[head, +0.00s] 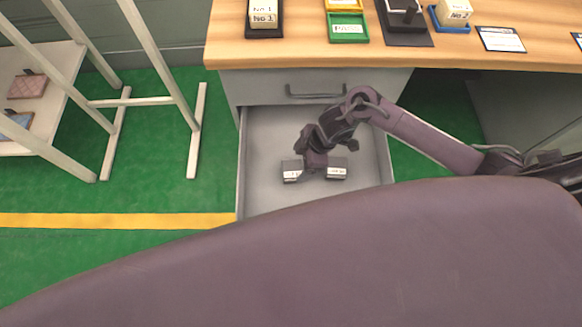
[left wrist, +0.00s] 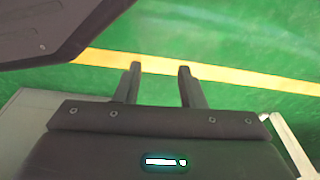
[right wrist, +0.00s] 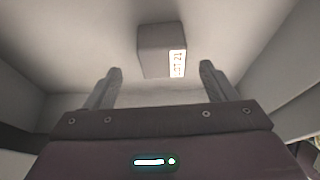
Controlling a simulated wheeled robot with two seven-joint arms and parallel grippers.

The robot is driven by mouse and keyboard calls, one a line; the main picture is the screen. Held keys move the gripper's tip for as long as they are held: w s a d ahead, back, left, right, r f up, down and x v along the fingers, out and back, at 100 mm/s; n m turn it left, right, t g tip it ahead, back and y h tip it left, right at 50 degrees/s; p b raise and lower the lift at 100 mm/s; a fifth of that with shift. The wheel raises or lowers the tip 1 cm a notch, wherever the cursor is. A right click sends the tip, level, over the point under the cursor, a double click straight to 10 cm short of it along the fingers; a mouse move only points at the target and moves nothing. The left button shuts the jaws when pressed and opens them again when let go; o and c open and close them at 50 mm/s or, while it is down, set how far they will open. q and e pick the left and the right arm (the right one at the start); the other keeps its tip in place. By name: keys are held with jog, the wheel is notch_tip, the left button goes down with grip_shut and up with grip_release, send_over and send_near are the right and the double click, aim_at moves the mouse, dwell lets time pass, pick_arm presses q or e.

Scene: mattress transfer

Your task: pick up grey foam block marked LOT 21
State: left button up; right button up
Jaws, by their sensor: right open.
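A grey foam block (right wrist: 160,48) lies ahead of my right gripper (right wrist: 160,72) in the right wrist view. Its white label is turned sideways and shows "21" with letters before it that are hard to read. The fingers are open on either side of its near end, with nothing gripped. In the head view my right gripper (head: 315,160) is low inside the open drawer. Two grey blocks with white labels show there, one on the left (head: 292,171) and one on the right (head: 336,169); I cannot tell which is LOT 21. My left gripper (left wrist: 160,68) is open and empty above the floor.
The grey drawer (head: 262,135) has walls close around my right arm. The wooden desk top (head: 455,55) above holds a green tray (head: 347,28), several small blocks and cards. A white rack (head: 135,100) stands left. The green floor (head: 150,195) with a yellow stripe is clear.

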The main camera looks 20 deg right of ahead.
aim_at(293, 168)
jog(key=b+x, duration=0.1)
jog(key=x, duration=0.4)
jog(key=shift+s+a+r, duration=0.1)
jog(key=shift+a, duration=0.05)
jog(key=shift+a+f, duration=0.1)
jog(key=shift+f, duration=0.2)
pick_arm(q)
jog(key=w+r, duration=0.1)
jog(key=w+d+r, duration=0.1)
jog(key=r, duration=0.1)
jog(key=shift+w+d, duration=0.15)
pick_arm(e)
jog(key=c, duration=1.1)
pick_arm(q)
jog(key=shift+r, duration=0.1)
pick_arm(e)
jog(key=shift+o, duration=0.2)
jog(key=shift+r, duration=0.1)
